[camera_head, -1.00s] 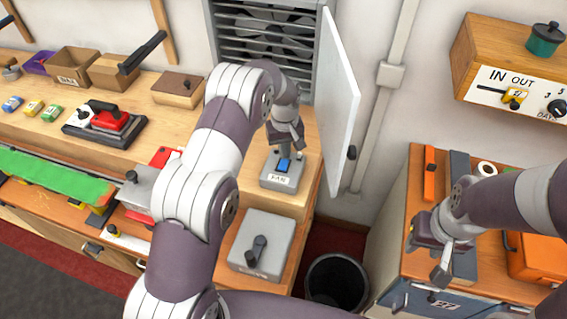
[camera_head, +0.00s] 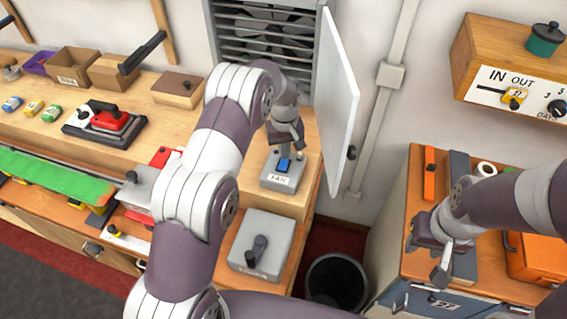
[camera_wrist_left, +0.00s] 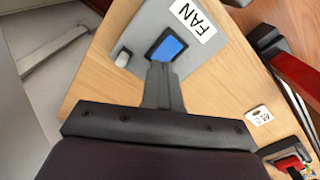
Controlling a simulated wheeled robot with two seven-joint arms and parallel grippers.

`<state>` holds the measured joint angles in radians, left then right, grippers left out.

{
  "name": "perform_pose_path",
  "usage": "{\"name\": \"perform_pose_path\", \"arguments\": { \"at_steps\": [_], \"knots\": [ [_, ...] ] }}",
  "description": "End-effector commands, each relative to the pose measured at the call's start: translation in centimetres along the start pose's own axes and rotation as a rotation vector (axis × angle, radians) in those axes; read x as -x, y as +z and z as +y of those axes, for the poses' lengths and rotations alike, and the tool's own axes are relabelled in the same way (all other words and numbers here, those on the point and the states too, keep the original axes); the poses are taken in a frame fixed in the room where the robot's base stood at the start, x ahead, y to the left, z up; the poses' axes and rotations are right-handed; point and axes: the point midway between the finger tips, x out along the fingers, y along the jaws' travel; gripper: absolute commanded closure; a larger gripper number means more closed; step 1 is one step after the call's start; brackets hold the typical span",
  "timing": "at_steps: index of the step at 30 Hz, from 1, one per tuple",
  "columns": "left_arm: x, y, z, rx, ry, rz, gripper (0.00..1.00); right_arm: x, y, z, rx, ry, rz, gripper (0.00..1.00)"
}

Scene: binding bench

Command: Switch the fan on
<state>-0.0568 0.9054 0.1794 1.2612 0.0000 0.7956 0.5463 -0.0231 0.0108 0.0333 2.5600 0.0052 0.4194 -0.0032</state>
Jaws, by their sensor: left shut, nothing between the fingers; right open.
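The fan switch is a grey box (camera_head: 278,182) marked FAN with a blue rocker (camera_head: 284,165), on the wooden bench below the vent. It also shows in the left wrist view, with its blue rocker (camera_wrist_left: 170,46). My left gripper (camera_head: 285,150) is shut and empty, pointing down at the box. In the wrist view its closed fingertips (camera_wrist_left: 160,68) are at the rocker's near edge; I cannot tell whether they touch. The fan (camera_head: 275,42) sits behind slats in the wall. My right gripper (camera_head: 442,272) is open over the right-hand cabinet.
A white door panel (camera_head: 338,105) stands open just right of the switch. A grey box with a dark lever (camera_head: 262,240) lies in front of it. A black bin (camera_head: 336,283) stands on the floor between bench and cabinet. A small white knob (camera_wrist_left: 123,57) sits beside the rocker.

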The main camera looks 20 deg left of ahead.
Motion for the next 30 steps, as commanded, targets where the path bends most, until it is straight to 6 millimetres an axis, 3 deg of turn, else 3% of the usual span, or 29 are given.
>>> {"name": "perform_pose_path", "arguments": {
  "at_steps": [30],
  "knots": [
    [-1.0, 0.0, 0.0, 0.000, 0.000, 0.000, 1.00, -0.7, 0.1, 0.0, 0.000, 0.000, 0.000, 0.57]
  ]
}}
